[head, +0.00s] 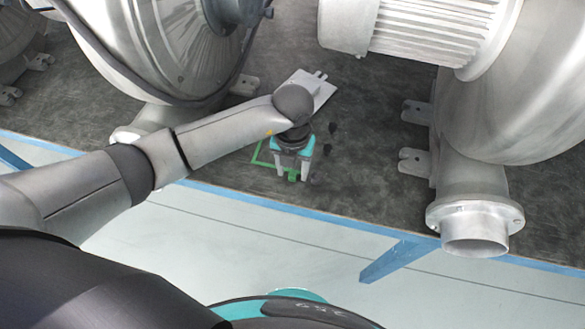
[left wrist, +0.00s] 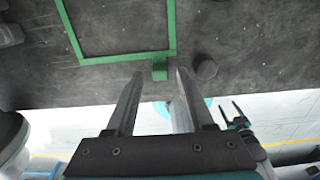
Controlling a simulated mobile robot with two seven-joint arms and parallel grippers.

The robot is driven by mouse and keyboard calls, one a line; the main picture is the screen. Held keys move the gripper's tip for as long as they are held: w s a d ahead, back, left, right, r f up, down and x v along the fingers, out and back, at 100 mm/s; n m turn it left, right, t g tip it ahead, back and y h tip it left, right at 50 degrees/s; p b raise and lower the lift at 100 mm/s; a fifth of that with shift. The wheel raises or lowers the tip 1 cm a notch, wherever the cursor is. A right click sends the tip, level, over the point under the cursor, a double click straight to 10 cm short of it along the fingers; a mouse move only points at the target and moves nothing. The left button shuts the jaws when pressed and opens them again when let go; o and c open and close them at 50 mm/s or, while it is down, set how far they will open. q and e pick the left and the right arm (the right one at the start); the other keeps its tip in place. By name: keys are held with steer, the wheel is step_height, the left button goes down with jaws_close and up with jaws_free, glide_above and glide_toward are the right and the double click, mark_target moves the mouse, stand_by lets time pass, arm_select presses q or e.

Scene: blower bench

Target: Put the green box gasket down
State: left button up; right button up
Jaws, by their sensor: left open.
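The green box gasket (head: 253,160) is a thin rectangular frame lying flat on the dark bench top near its front edge. It also shows in the left wrist view (left wrist: 120,57), partly cut off at the top. A small green tab sticks out from its near side. My left gripper (head: 292,175) is open over that tab, pointing down. In the left wrist view its two fingers (left wrist: 158,76) stand on either side of the tab with gaps. The arm hides part of the gasket in the head view. My right gripper (left wrist: 228,108) seems to show small at the right, its fingers apart.
Large grey blower housings stand left and right, one with a flanged outlet (head: 475,226). Blue edging (head: 345,220) marks the bench front. Bench right of the gripper is mostly clear.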

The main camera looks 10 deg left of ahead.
arm_select(q)
step_height(320, 180, up, 12)
steer(key=p, duration=0.2)
steer(key=shift+f, duration=0.25)
